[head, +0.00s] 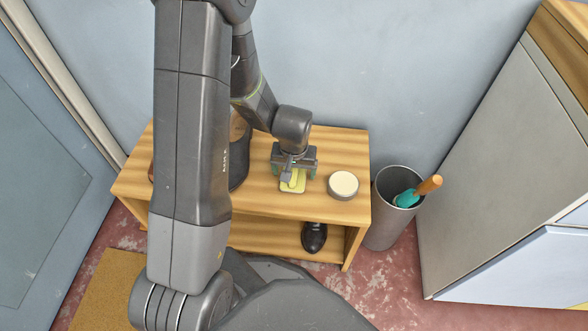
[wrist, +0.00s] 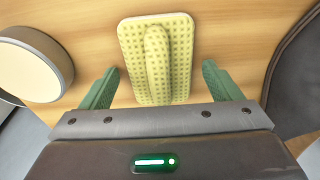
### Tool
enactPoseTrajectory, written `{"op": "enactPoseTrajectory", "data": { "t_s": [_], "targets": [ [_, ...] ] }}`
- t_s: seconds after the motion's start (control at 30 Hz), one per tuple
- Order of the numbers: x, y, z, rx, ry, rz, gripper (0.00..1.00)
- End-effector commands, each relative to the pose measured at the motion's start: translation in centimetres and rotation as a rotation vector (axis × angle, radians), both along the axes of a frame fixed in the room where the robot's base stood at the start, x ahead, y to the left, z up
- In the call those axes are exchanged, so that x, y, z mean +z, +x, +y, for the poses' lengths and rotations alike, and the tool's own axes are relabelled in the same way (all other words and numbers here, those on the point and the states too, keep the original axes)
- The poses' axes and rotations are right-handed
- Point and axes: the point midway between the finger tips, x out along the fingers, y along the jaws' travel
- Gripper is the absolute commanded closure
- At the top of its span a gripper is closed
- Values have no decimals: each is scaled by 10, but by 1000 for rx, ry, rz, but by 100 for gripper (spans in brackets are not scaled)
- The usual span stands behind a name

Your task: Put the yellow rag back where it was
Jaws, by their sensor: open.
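The yellow rag (head: 292,183) lies flat on the top board of a wooden shoe bench (head: 335,140). In the wrist view the rag (wrist: 180,60) is a pale yellow, dotted square with a raised ridge along its middle. My gripper (head: 293,172) is over the rag, pointing down. In the wrist view its two green fingers (wrist: 158,85) are apart, one on each side of the rag's near end, with nothing visibly clamped between them. I cannot tell how high the fingertips are above the board.
A round tin with a cream lid (head: 343,185) stands just right of the rag. A dark boot (head: 238,165) stands to its left. A black shoe (head: 314,237) is on the lower shelf. A grey bin (head: 385,228) holding a teal thing with an orange handle (head: 428,187) stands right of the bench.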

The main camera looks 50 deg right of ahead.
Motion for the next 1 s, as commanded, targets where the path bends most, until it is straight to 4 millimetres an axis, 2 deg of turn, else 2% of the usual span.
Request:
{"op": "enactPoseTrajectory", "data": {
  "t_s": [0.17,0.6,0.8,1.0],
  "targets": [
    [13,0,0,0,-2,-1,15],
    [102,-9,8,0,-4,-2,15],
    [120,-11,11,0,-1,-1,15],
    [122,-11,11,0,0,0,15]
  ]
}}
